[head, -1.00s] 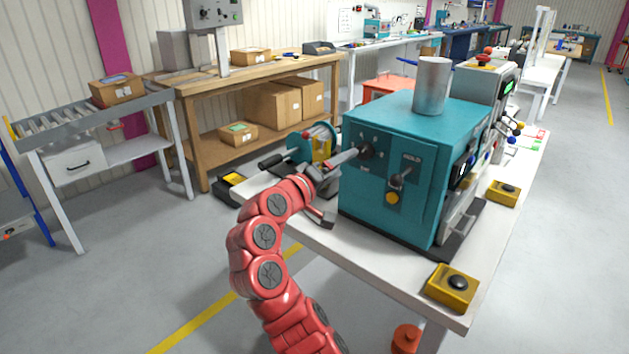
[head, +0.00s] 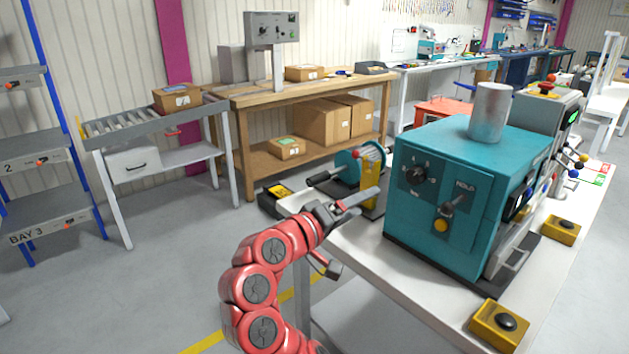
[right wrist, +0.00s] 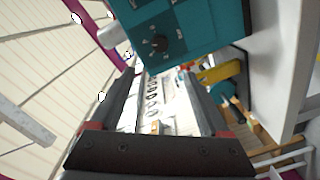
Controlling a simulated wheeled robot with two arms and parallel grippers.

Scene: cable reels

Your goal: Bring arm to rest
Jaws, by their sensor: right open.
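My right arm is red and comes up from the bottom of the head view. Its grey right gripper (head: 362,200) is over the near left corner of the white table (head: 365,258), left of the teal machine (head: 440,215) and apart from its front. The gripper is open with nothing seen between its fingers. In the right wrist view the two dark fingers (right wrist: 163,90) stand apart, and the machine's dial (right wrist: 158,44) shows beyond them. In the head view the black dial (head: 415,174) is uncovered on the machine's front. My left gripper is not in view.
A cable reel (head: 347,168) with a yellow part stands behind the gripper. Yellow button boxes (head: 499,325) sit along the table's right side. A metal cylinder (head: 490,112) stands on the machine.

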